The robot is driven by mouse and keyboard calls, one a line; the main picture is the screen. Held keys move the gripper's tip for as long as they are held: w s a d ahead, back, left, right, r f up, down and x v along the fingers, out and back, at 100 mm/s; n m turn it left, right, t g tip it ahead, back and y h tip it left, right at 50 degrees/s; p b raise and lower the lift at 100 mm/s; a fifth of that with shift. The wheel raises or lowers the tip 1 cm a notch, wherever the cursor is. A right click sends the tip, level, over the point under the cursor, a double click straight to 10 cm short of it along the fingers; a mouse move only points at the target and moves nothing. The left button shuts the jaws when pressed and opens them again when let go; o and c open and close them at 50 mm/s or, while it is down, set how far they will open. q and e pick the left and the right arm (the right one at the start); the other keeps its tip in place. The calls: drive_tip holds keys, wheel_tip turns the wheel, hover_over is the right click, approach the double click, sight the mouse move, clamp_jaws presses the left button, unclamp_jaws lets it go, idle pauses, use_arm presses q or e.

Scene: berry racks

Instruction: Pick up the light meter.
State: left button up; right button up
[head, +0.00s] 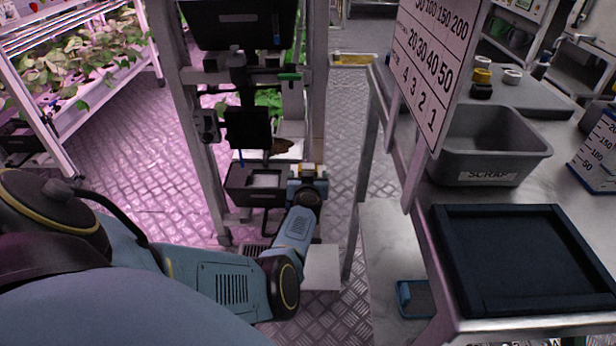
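I cannot pick out the light meter with certainty in the head view. My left arm comes in from the lower left and reaches up to the middle. My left gripper (307,172) is at its far end, beside the right edge of a small black bin (243,197) on a grey upright frame. The fingers are too small and hidden to tell whether they are open or shut. A pale surface shows inside the bin. A dark brown rounded object (279,146) is just beyond it. My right gripper is not in view.
On the right, a metal bench holds a black tray (468,309), a grey SCRAP bin (487,147) and a small yellow-and-black object (481,82). A number board (431,65) stands at its edge. A blue-edged item (414,298) lies below. Plant racks (85,75) stand left; floor between is clear.

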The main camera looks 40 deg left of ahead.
use_arm(q)
drive_tip(key=shift+c, duration=0.5)
drive_tip(key=c, duration=1)
drive_tip(key=shift+c, duration=0.2)
